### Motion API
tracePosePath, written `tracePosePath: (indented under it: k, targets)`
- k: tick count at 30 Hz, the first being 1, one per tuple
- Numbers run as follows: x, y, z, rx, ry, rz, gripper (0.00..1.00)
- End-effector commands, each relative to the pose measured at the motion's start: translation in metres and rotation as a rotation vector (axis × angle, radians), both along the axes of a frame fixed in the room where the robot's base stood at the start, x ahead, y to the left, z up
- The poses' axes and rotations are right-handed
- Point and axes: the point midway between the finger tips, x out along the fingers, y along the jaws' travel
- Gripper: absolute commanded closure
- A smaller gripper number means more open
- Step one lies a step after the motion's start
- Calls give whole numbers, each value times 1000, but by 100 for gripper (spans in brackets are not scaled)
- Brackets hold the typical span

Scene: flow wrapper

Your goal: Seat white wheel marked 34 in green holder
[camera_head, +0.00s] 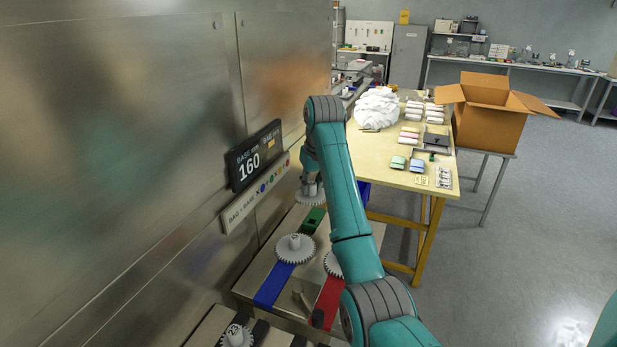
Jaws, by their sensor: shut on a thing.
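My gripper (311,182) is shut on a white toothed wheel (311,199) and points down near the metal wall. Any number on this wheel is too small to read. The green holder (314,221) lies on the metal bench just below and slightly right of the held wheel in the picture. The wheel appears to be above the holder. I cannot tell how large the gap is, or whether they touch. The fingertips are small and partly hidden by the wheel's hub.
A white wheel (296,248) sits on a blue strip (273,287). Another wheel (332,264), partly behind my arm, is by a red strip (328,300). A third wheel (236,338) is at the bottom. A display (253,156) reading 160 juts from the wall. A table (385,177) stands beyond.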

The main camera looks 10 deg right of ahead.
Motion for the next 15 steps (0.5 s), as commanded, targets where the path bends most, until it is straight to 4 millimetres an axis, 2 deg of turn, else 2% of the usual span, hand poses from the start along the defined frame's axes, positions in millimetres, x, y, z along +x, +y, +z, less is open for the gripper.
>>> tracePosePath:
  k: [15]
  targets:
    - [0, 0, -41, 0, 2, 0, 100]
